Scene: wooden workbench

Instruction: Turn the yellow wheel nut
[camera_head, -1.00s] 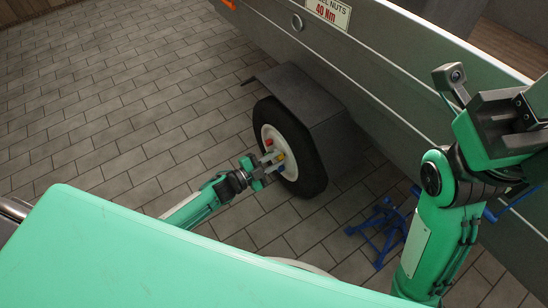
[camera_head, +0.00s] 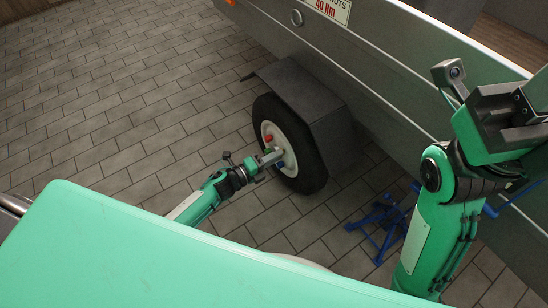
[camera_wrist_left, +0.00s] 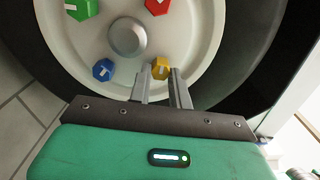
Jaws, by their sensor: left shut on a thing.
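The yellow wheel nut (camera_wrist_left: 160,69) sits low on the white wheel rim (camera_wrist_left: 205,30) in the left wrist view. My left gripper (camera_wrist_left: 160,76) has its two grey fingers on either side of this nut, shut on it. In the head view my left gripper (camera_head: 272,158) reaches the wheel face and hides the yellow nut. My right gripper (camera_head: 505,115) shows only in part at the right edge, clear of the wheel; its fingers are not clearly seen.
A red nut (camera_wrist_left: 157,6), a green nut (camera_wrist_left: 82,8) and a blue nut (camera_wrist_left: 103,69) surround the grey hub cap (camera_wrist_left: 127,37). The black tyre (camera_head: 308,170) is under a dark fender (camera_head: 300,92) on the grey trailer (camera_head: 400,95). A blue stand (camera_head: 385,222) is on the paved floor.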

